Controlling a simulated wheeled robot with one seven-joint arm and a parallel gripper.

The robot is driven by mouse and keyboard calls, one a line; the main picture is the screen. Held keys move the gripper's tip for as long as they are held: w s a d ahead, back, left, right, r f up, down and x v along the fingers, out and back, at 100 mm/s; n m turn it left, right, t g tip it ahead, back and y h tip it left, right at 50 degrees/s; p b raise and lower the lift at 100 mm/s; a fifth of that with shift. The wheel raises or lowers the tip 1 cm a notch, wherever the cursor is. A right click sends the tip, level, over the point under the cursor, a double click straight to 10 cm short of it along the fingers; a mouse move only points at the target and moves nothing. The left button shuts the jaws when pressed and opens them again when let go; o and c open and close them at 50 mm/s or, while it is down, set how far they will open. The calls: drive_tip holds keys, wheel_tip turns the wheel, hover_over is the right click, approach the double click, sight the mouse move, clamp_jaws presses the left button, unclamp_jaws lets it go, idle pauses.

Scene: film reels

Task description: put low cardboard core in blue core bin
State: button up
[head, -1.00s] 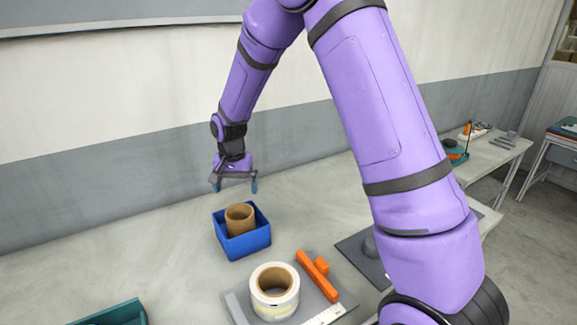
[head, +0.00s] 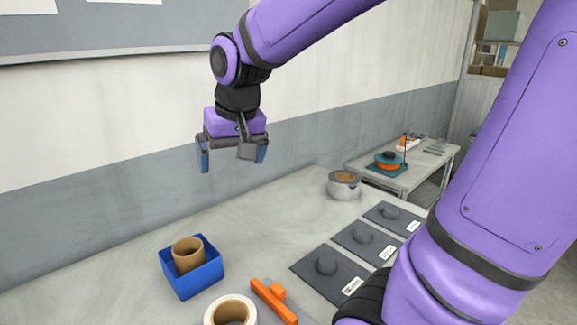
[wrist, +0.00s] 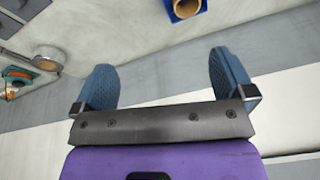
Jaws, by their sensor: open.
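The low cardboard core (head: 187,254) is a short brown tube. It stands inside the blue core bin (head: 202,283), an open square box on the table, and its top shows above the bin's rim. My gripper (head: 232,160) is open and empty, raised well above the table, up and to the right of the bin. In the wrist view my gripper's blue fingers (wrist: 164,88) are apart with nothing between them. The core (wrist: 186,8) and a part of the bin (wrist: 203,10) show at the top edge there.
A white-sided roll (head: 231,311) and an orange bar tool (head: 273,301) lie right of the bin. Several dark mats with round knobs (head: 327,264) and a grey-sided roll (head: 344,185) stand further right. A side table (head: 400,178) stands beyond.

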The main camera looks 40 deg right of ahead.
drive_tip(key=s+d+r+n+t, duration=0.1)
drive_tip(key=s+r+n, duration=0.1)
drive_tip(key=s, duration=1.2)
drive_tip(key=shift+d+t, duration=0.3)
drive_tip(key=shift+t, duration=0.1)
drive_tip(key=shift+w, duration=0.1)
